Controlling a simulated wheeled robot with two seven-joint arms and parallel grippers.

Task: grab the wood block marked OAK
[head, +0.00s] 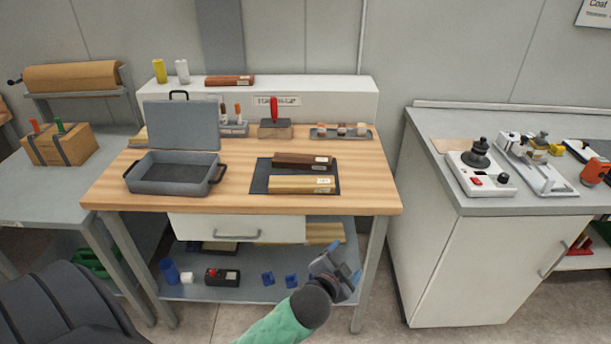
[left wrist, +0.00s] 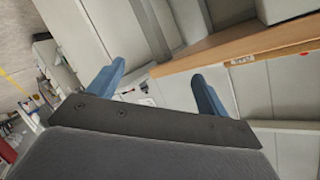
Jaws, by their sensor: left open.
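Two wood blocks with white labels lie on a dark mat (head: 259,184) on the workbench. The rear one is a dark brown block (head: 296,160); the front one is a pale tan block (head: 290,184). A reddish-brown block (head: 226,80) with a label lies on the raised back shelf. The lettering is too small to read, so I cannot tell which says OAK. My left gripper (head: 343,270) is open and empty, in front of the bench and below its top, apart from the blocks. Its blue fingers also show spread in the left wrist view (left wrist: 157,88). My right gripper is not in view.
A grey metal tray (head: 164,184) with its lid raised stands left of the mat. A red-handled tool on a block (head: 274,129) and a small tray (head: 341,136) stand behind. The wooden bench top (head: 370,185) is clear right of the mat. A drawer (head: 238,229) is below.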

